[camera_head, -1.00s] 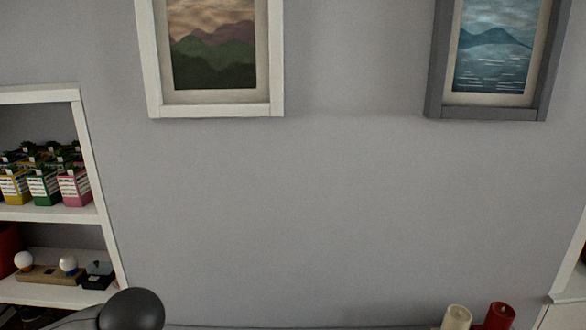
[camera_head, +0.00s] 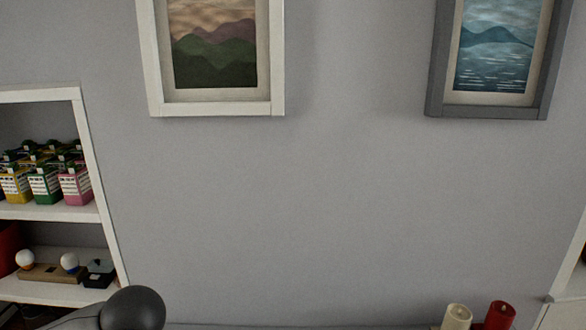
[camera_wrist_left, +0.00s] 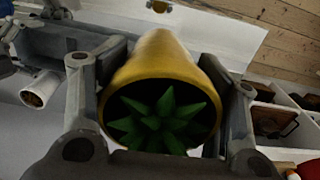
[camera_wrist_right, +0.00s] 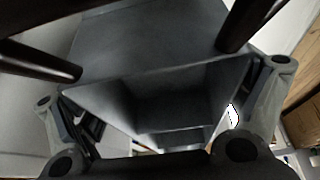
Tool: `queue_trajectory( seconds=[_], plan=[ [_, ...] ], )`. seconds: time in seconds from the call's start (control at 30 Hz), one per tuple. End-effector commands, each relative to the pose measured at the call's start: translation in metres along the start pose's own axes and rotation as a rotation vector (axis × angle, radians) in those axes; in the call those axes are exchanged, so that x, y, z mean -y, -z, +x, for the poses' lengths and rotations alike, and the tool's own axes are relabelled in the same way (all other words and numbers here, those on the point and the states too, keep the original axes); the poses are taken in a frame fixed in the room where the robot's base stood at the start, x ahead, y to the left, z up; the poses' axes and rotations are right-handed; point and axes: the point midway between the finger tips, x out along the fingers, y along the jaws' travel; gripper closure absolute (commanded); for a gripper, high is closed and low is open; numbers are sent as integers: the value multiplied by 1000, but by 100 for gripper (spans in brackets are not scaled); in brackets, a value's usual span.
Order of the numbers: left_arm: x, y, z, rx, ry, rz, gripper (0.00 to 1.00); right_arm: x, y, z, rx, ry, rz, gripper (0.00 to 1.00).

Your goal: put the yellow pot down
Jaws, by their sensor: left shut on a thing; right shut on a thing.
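The yellow pot (camera_wrist_left: 165,58) is in the left wrist view, with a spiky green plant (camera_wrist_left: 155,122) in its mouth, which faces the camera. My left gripper (camera_wrist_left: 160,78) has a finger on each side of the pot and is shut on it. The pot's far end is hidden, and I cannot tell whether it touches a surface. In the right wrist view my right gripper (camera_wrist_right: 165,98) is shut on a dark grey, hollow, box-like thing (camera_wrist_right: 180,95). Neither gripper nor the pot shows in the head view.
A cream candle (camera_head: 457,317) and a red candle (camera_head: 500,316) stand at the head view's bottom right. A white shelf (camera_head: 50,212) with several cartons is at the left. Two framed pictures (camera_head: 215,108) (camera_head: 485,112) hang on the grey wall. Dark rods (camera_wrist_right: 40,60) cross the right wrist view.

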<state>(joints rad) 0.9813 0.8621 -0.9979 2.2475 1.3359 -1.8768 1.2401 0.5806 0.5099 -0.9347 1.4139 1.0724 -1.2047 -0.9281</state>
Motion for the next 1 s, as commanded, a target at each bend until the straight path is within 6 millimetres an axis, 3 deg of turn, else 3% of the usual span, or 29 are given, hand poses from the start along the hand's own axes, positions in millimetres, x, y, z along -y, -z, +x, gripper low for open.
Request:
queue_trajectory(
  seconds=[0.3, 0.43, 0.57, 0.8, 1.0],
  plan=[
    [0, 1, 0, -2, -1, 0, 75, 0, 0, 0, 0, 0, 1, 42],
    [-4, 13, 6, -4, -10, 0, 75, 0, 0, 0, 0, 0, 1, 42],
    [-10, 40, 20, -11, -25, 3, 75, 0, 0, 0, 0, 0, 0, 42],
    [-17, 96, 67, -17, -30, 19, 75, 0, 0, 0, 0, 0, 0, 42],
    [-15, 120, 102, -7, -12, 37, 75, 0, 0, 0, 0, 0, 1, 42]
  ],
)
